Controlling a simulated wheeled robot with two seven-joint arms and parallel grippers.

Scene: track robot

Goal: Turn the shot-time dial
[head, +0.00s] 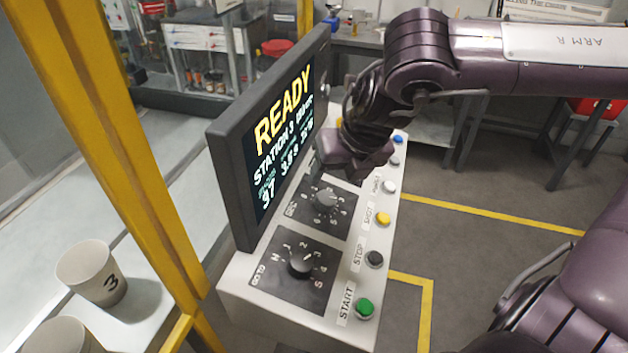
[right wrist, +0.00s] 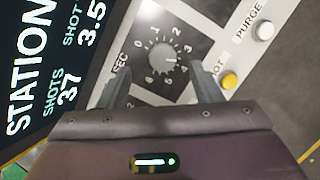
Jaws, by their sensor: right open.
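The shot-time dial (head: 326,200) is a grey ridged knob on a dark square plate, the farther of two dials on the white console. In the right wrist view, the dial (right wrist: 163,58) has numbers around it, "SEC" beside it and a pale mark toward the right side. My right gripper (head: 338,172) is over the far end of that plate in the head view. My left gripper is not seen.
A second dial marked "GO TO" (head: 302,262) sits nearer. Coloured buttons, including a green START button (head: 364,308) and a yellow one (head: 383,218), line the right edge. A screen (head: 283,135) reading READY stands left of the dials. A yellow post (head: 130,140) stands farther left.

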